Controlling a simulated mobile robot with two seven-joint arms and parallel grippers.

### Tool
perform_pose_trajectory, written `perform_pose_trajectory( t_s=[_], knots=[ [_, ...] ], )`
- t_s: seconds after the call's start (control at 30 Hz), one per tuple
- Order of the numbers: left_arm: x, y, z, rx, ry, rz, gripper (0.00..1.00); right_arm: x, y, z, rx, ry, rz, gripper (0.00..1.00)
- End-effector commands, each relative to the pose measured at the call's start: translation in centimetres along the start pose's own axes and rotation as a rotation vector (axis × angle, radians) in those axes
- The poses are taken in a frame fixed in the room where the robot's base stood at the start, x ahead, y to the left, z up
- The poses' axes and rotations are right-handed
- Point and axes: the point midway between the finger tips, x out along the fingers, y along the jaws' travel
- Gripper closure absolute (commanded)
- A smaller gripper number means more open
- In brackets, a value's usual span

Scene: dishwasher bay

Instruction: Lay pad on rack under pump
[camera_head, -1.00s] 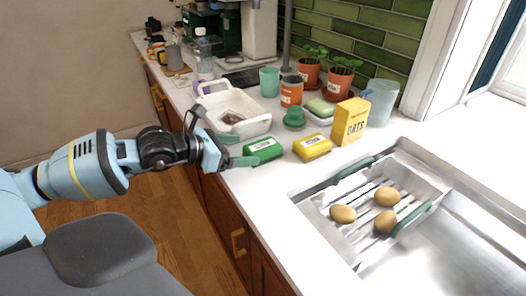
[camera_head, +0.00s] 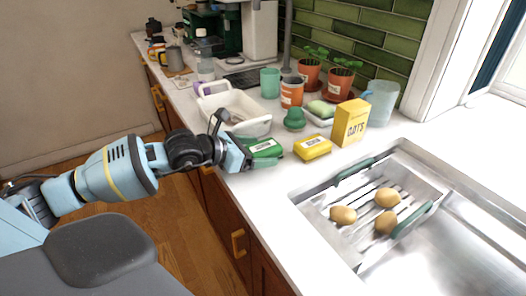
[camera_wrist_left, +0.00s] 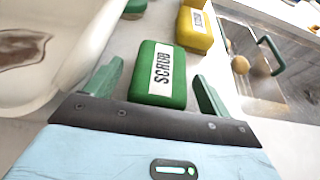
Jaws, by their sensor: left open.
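The green pad (camera_head: 265,148), labelled SCRUB in the wrist view (camera_wrist_left: 158,80), lies on the white counter near its front edge. My left gripper (camera_head: 260,151) is open, with one green finger on each side of the pad's near end; the fingers (camera_wrist_left: 158,72) look apart from it in the wrist view. A slatted metal rack (camera_head: 350,238) with green handles sits over the sink and bears several round tan items. I cannot make out a pump for certain. My right gripper is not in view.
A yellow pad (camera_head: 312,148) lies right of the green one, before a yellow OATS box (camera_head: 350,122). A white tub (camera_head: 250,127) with a brown stain stands on the left. A green knob-like item (camera_head: 294,119) and a soap dish (camera_head: 318,120) stand behind.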

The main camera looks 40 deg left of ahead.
Motion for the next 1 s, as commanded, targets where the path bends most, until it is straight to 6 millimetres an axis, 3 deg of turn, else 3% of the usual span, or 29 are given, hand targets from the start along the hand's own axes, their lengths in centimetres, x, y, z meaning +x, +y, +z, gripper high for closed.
perform_pose_trajectory(
  t_s=[0.2, 0.6, 1.0],
  knots=[
    [0.02, 0.01, 0.0, 0.0, 0.0, 0.0, 0.18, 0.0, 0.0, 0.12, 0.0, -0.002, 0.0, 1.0],
    [0.0, 0.02, 0.02, 0.0, -0.001, 0.0, 0.7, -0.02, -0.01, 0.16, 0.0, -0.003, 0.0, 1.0],
    [-0.33, 0.06, 0.88, 0.0, -0.002, 0.001, 0.7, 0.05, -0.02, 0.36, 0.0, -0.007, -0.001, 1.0]
  ],
)
